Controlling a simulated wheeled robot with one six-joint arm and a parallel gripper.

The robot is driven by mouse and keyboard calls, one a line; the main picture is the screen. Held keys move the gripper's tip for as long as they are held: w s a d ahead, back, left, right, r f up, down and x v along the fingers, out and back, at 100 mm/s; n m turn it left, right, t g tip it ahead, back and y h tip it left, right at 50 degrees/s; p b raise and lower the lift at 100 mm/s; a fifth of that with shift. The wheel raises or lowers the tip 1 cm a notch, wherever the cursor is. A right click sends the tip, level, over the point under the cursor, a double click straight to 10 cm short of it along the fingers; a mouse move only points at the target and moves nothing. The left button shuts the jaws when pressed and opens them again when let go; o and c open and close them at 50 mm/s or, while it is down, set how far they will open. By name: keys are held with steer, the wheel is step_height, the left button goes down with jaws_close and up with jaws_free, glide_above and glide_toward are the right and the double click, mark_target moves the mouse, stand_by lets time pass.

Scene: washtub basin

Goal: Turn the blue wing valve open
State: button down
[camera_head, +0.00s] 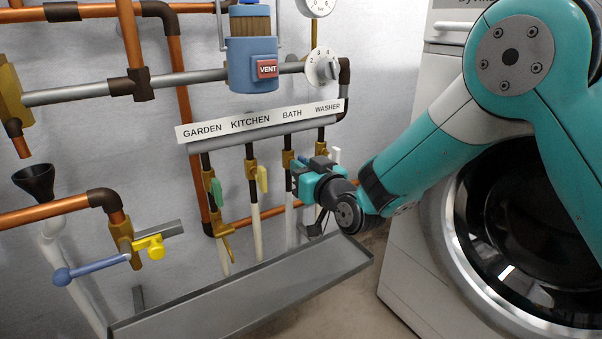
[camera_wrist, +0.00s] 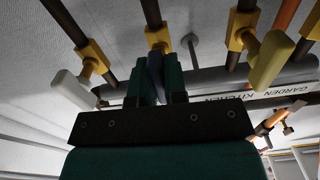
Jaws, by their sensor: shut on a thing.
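The blue wing valve (camera_wrist: 156,72) shows in the wrist view as a dark blue handle on a brass valve body (camera_wrist: 158,38). My gripper (camera_wrist: 160,80) is shut on this handle, with one teal finger on each side of it. In the head view my gripper (camera_head: 297,172) is at the pipe under the BATH label (camera_head: 292,114).
A yellow wing valve (camera_head: 262,178) and a green one (camera_head: 216,192) are to the left. A white wing valve (camera_head: 336,154) is close on the right. A grey trough (camera_head: 240,295) lies below, and a washing machine (camera_head: 420,240) stands on the right.

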steer(key=shift+n, duration=0.3)
stand_by(0.4)
steer(key=c, duration=1.2)
jaws_free()
steer(key=shift+o, duration=0.2)
steer(key=shift+s, duration=0.1)
steer(key=b+v, duration=0.8)
steer(key=v, duration=0.9)
steer(key=shift+s+d, duration=0.15)
